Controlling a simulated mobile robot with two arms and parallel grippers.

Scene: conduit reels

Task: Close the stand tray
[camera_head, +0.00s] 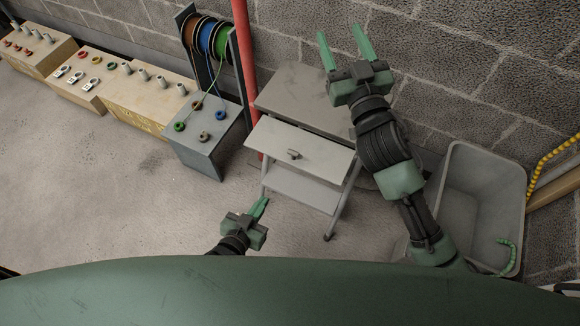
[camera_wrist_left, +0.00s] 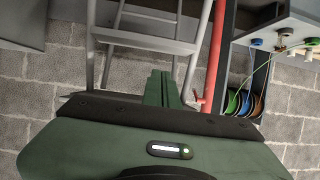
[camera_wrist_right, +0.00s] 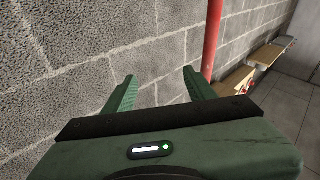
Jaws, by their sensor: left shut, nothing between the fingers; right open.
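The grey metal stand (camera_head: 302,92) is against the brick wall. Its light tray (camera_head: 272,142) is drawn out toward me below the top. A small grey piece (camera_head: 294,154) sits on the tray; I cannot tell if it is a handle or a loose part. A lower shelf (camera_head: 303,190) shows beneath. My left gripper (camera_head: 263,205) is shut and empty, low and to the front left of the tray, apart from it. The left wrist view shows the stand's legs (camera_wrist_left: 178,48). My right gripper (camera_head: 344,45) is open and empty, above the stand's back right, near the wall.
A red pipe (camera_head: 246,65) rises left of the stand. Beside it are a cable reel rack (camera_head: 233,62), a grey box (camera_head: 209,150) with coloured rings, and wooden boxes (camera_head: 140,103). A grey bin (camera_head: 483,205) stands at right. The floor at left is clear.

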